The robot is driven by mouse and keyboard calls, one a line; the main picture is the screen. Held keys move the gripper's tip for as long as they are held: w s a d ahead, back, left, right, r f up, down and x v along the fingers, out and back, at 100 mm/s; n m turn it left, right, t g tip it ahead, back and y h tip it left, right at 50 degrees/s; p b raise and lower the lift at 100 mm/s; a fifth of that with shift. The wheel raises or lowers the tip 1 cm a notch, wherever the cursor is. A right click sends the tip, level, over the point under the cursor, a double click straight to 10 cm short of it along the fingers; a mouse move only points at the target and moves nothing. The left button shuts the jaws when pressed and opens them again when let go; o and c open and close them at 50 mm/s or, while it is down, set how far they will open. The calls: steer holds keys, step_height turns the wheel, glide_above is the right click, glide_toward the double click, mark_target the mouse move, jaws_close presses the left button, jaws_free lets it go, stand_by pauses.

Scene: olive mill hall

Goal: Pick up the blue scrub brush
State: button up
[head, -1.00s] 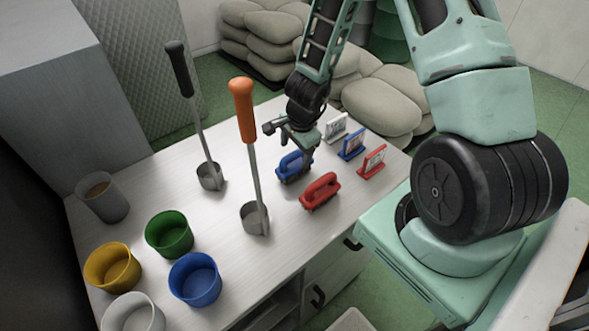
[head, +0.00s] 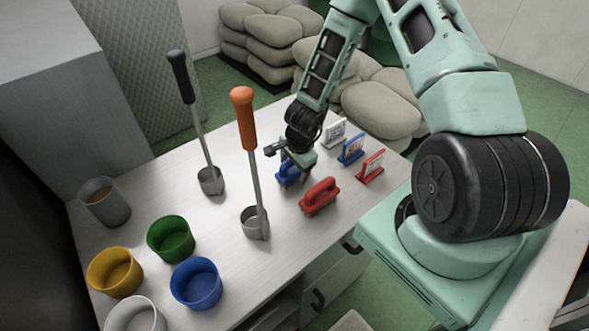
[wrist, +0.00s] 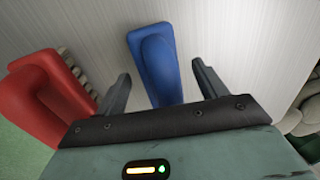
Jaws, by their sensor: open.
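The blue scrub brush (head: 287,173) stands on the light table, partly hidden by my gripper in the head view. In the wrist view the blue brush (wrist: 158,62) lies between my two open fingers, with its near end hidden behind the gripper body. My gripper (head: 290,164) is open and low over the brush. In the wrist view the gripper's fingers (wrist: 160,85) stand one on each side of the brush, with a gap visible on both sides. I cannot tell whether the fingertips reach the table.
A red brush (head: 319,196) stands close beside the blue one, just outside a finger in the wrist view. White, blue and red sign holders (head: 351,150) stand to the right. Two upright long-handled scoops (head: 254,222) and several cups (head: 195,284) occupy the left.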

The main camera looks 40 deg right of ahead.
steer(key=c, duration=1.1)
steer(key=shift+r, duration=0.15)
step_height(320, 180, up, 9)
steer(key=shift+r+p, duration=0.1)
steer(key=shift+p, duration=0.6)
steer(key=shift+c, duration=0.2)
steer(key=shift+r, duration=0.3)
steer(key=shift+o, duration=0.4)
